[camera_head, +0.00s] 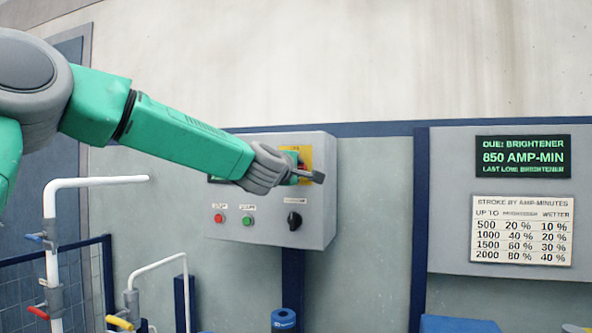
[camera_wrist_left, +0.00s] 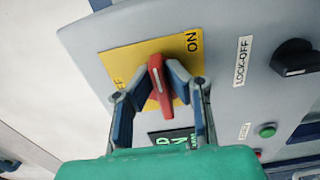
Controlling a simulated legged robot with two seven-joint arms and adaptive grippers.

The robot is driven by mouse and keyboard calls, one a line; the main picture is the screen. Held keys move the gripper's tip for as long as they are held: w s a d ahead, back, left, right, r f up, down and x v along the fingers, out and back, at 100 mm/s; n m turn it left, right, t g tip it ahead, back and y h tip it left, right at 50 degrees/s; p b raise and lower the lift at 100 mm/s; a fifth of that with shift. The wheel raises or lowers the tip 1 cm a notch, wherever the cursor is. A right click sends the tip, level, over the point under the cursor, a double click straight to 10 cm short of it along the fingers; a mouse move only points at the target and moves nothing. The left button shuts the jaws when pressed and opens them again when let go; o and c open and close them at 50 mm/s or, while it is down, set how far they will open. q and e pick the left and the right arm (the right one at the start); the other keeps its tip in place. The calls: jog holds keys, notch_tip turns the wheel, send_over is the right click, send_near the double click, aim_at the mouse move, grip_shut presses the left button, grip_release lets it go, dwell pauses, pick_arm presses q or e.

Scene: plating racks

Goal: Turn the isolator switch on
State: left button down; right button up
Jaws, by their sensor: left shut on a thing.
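The isolator switch is a red rotary handle (camera_wrist_left: 157,88) on a yellow plate (camera_wrist_left: 115,62) on the grey control box's front. In the wrist view the plate reads ON at its upper right; a partly covered label, seemingly OFF, is at its left. The handle lies between these labels, roughly upright in the picture. My left gripper (camera_wrist_left: 159,76) is shut on the red handle, one finger on each side. In the head view the left gripper (camera_head: 302,172) covers most of the switch, and the yellow plate (camera_head: 303,150) shows behind it. My right gripper is not in view.
The grey control box (camera_head: 265,232) also bears a red button (camera_head: 218,218), a green button (camera_head: 247,220) and a black knob (camera_head: 294,221) below the switch. White pipes (camera_head: 52,235) with coloured levers and a railing stand at lower left. A sign panel (camera_head: 450,215) hangs right.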

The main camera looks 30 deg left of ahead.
pick_arm(q)
jog(key=shift+d+f, duration=0.15)
jog(key=shift+f, duration=0.05)
jog(key=c, duration=1.6)
grip_release()
jog(key=shift+w+d, duration=0.1)
jog(key=shift+d, duration=0.05)
jog(key=shift+r, duration=0.1)
jog(key=shift+s, duration=0.3)
jog(key=v, duration=1.1)
jog(key=shift+s, duration=0.15)
